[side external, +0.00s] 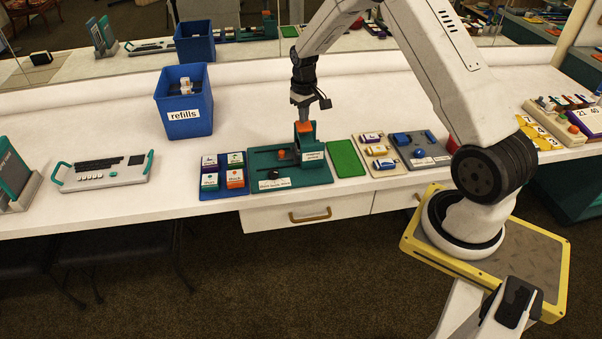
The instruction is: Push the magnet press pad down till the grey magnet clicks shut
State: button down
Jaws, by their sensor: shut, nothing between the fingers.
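The magnet press is a dark green fixture (318,174) near the front edge of the white table, with an upright block at its back right and a white label on its front. An orange press pad (304,127) tops the block. My gripper (303,117) points straight down over the pad, shut and empty. Its tip is at or just above the pad; I cannot tell whether they touch. A small orange and black part (281,154) sits on the fixture's bed. The grey magnet is too small or hidden to make out.
A blue tray (212,192) with several small boxes lies left of the press, and a green pad (344,158) lies right. A blue "refills" bin (183,124) stands behind left. A grey teal-handled device (104,173) lies far left. The table between bin and gripper is clear.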

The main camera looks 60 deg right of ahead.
jog(key=shift+f, duration=1.2)
jog(key=shift+r, duration=3.8)
jog(key=shift+a+r, duration=0.1)
jog(key=shift+a, duration=0.15)
jog(key=s+a+r+n+t, duration=0.2)
jog(key=s+a+r+n, duration=0.1)
jog(key=s+a, duration=1.5)
jog(key=a, duration=0.3)
jog(key=shift+s+r+t, duration=0.2)
jog(key=shift+t, duration=0.1)
